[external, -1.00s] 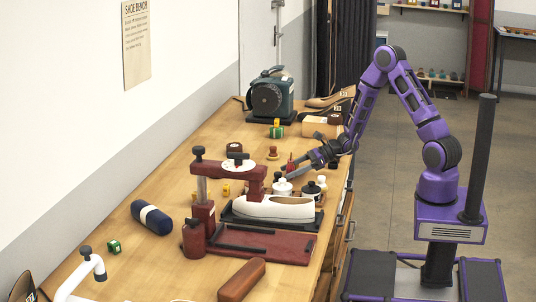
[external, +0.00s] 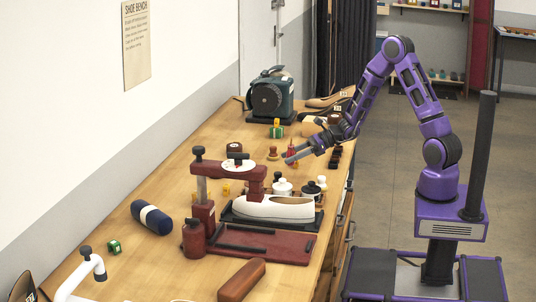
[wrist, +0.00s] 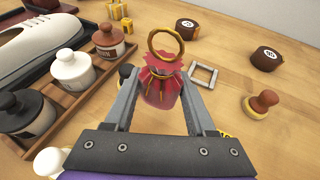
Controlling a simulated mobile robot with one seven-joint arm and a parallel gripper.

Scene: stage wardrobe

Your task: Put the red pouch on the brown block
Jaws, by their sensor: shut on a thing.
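The red pouch (wrist: 160,88) is gathered at the neck, with a gold cord and a large gold ring on top. My gripper (wrist: 158,98) is shut on it in the wrist view, one finger on each side. In the external view my gripper (external: 294,157) is over the bench, beyond the jars, and the pouch is a small red spot (external: 291,148) at its fingertips. A brown oblong block (external: 242,281) lies at the near end of the bench.
Several lidded jars, including a white one (wrist: 73,68), stand in a tray beside a white shoe (wrist: 38,42). A wooden stamp (wrist: 262,102), a square metal frame (wrist: 204,75) and a dark brown disc (wrist: 266,60) lie nearby. A red press (external: 204,215) stands nearer.

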